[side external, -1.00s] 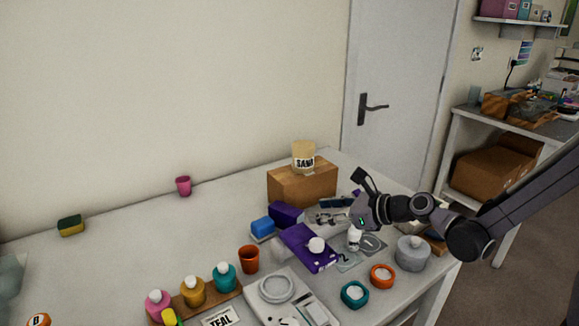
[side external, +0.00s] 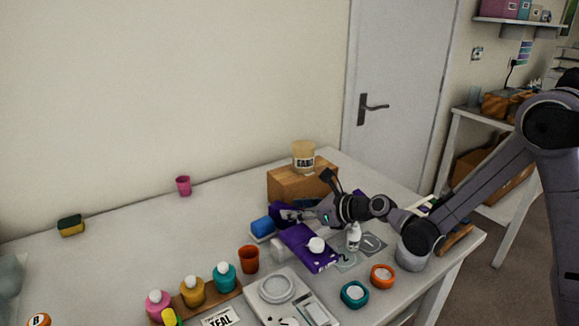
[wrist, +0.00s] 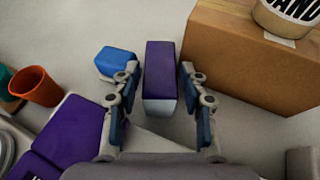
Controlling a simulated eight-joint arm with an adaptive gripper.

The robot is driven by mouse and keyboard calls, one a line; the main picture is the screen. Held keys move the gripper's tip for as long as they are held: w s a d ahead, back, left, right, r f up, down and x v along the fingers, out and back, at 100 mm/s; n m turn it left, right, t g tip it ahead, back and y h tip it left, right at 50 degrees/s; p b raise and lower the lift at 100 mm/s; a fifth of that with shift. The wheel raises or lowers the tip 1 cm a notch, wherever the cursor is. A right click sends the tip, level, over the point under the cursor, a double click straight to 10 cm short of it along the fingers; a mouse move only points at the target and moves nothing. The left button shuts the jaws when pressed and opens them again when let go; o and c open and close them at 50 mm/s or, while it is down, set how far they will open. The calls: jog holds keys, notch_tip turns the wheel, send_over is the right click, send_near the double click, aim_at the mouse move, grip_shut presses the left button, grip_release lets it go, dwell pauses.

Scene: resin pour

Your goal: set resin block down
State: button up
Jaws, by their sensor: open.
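A purple block (wrist: 160,75) with a pale near end lies between my gripper's (wrist: 152,85) two open fingers in the wrist view. I cannot tell whether the fingers touch its sides. In the side view my gripper (side external: 287,215) is low over the table, and it hides most of the purple block (side external: 276,207). A smaller blue block (wrist: 116,61) lies just left of the fingers; it also shows in the side view (side external: 262,225). No label tells which block is the resin one.
A cardboard box (side external: 300,184) with a tub labelled SAND (side external: 303,157) stands close behind. The table's back left is mostly clear.

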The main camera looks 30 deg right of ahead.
jog(key=shift+x, duration=1.45)
jog(key=shift+r, duration=0.1)
grip_shut()
